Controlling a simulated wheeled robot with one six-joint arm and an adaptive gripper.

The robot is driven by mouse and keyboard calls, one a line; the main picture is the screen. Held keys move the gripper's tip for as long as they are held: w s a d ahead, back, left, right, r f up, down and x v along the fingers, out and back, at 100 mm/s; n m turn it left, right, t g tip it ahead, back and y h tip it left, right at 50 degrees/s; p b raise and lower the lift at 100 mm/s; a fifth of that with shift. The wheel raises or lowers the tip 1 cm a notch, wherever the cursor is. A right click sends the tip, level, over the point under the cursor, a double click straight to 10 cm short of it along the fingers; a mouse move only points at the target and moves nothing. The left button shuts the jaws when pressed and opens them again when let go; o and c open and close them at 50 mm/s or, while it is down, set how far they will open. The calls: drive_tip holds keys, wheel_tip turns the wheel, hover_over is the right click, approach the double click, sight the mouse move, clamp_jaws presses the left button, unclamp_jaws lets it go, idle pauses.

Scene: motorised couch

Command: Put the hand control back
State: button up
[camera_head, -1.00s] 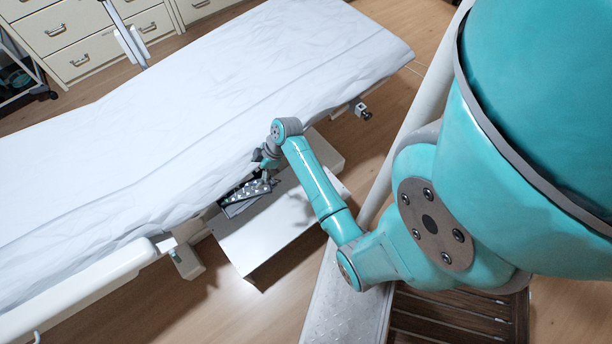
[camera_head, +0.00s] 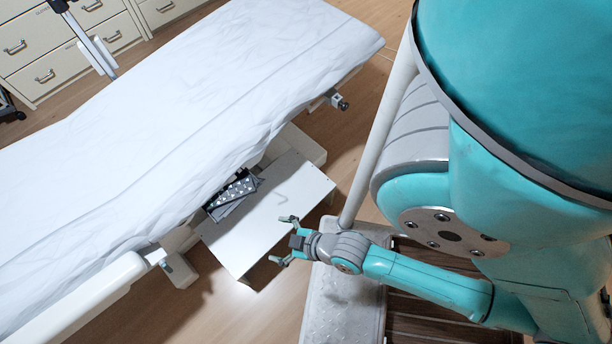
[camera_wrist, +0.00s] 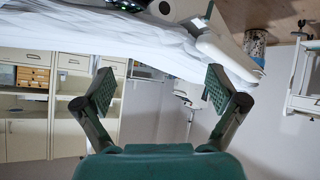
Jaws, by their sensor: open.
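The hand control (camera_head: 236,188), a dark keypad with rows of light buttons, lies tilted at the couch's near side, partly under the hanging sheet. Its lower end is at the inner edge of a white platform (camera_head: 285,185). I cannot tell if it sits in a holder. My gripper (camera_head: 284,240) is open and empty, to the right of and below the hand control in the head view, clear of it. In the wrist view, the open fingers (camera_wrist: 162,90) have nothing between them. Dark shapes under the couch edge there are too unclear to name.
The couch (camera_head: 180,110) with its white sheet fills the left and middle. A white side rail (camera_head: 85,305) is at the lower left. A metal step (camera_head: 340,300) lies below my gripper. Drawer cabinets (camera_head: 60,60) stand at the back. Wooden floor is free at the lower left.

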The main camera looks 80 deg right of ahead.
drive_tip(key=s+a+r+t, duration=0.1)
drive_tip(key=s+r, duration=0.1)
drive_tip(key=r, duration=0.4)
drive_tip(key=s+a+r+t+y, duration=0.1)
drive_tip(key=s+r+t, duration=0.1)
drive_tip(key=r, duration=0.4)
drive_tip(key=s+a+r+t, duration=0.1)
drive_tip(key=s+r, duration=0.2)
drive_tip(key=r, duration=0.3)
drive_tip(key=shift+s+a+r+m+t+y, duration=0.3)
drive_tip(key=shift+s+a+y, duration=0.1)
